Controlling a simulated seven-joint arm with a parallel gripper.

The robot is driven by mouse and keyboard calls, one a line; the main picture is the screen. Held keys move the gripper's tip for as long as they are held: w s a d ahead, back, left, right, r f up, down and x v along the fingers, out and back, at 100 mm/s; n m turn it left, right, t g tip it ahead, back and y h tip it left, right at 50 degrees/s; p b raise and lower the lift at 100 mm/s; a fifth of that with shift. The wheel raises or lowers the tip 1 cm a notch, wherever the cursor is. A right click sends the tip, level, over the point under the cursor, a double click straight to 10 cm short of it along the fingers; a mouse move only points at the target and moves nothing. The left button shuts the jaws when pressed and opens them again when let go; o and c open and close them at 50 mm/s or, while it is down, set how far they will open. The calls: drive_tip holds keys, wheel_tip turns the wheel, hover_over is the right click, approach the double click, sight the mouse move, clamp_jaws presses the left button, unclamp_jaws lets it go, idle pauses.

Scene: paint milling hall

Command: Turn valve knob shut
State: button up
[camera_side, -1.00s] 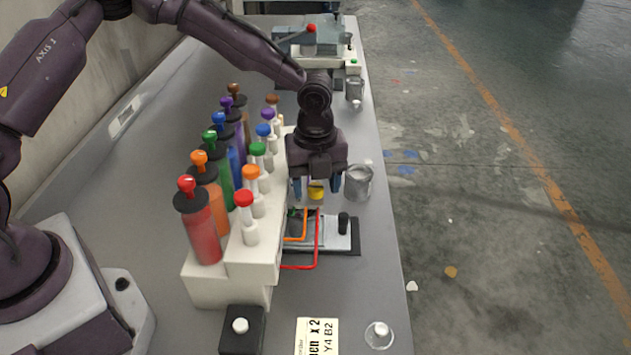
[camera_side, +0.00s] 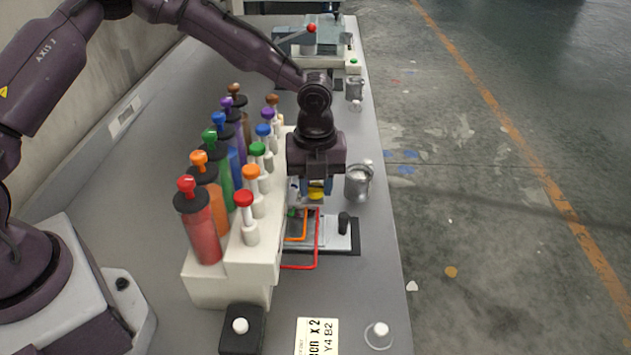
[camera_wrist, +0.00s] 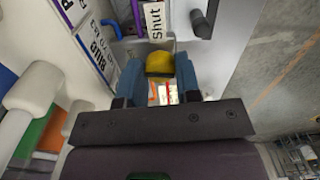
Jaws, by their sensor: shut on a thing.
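The yellow valve knob (camera_side: 316,191) shows under my gripper (camera_side: 316,186) in the side view, on the right of the white rack. In the wrist view the yellow knob (camera_wrist: 160,63) sits between the two blue fingers of my gripper (camera_wrist: 159,72), which are closed on its sides. My wrist points down over it. A white label reading "Shut" (camera_wrist: 155,20) lies just beyond the knob. The knob's underside and how far it is turned are hidden.
The white rack (camera_side: 205,287) with several coloured bottles and capped plungers stands close on the left. A metal cup (camera_side: 358,185) stands close on the right. Red and orange bent rods (camera_side: 317,240) and a plate with a black handle (camera_side: 344,222) lie in front.

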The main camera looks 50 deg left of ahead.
drive_tip(key=m, duration=1.2)
drive_tip(key=shift+s+m, duration=0.1)
drive_tip(key=shift+m, duration=2)
drive_tip(key=o, duration=0.9)
drive_tip(key=shift+o, duration=0.2)
drive_tip(key=shift+r, duration=0.1)
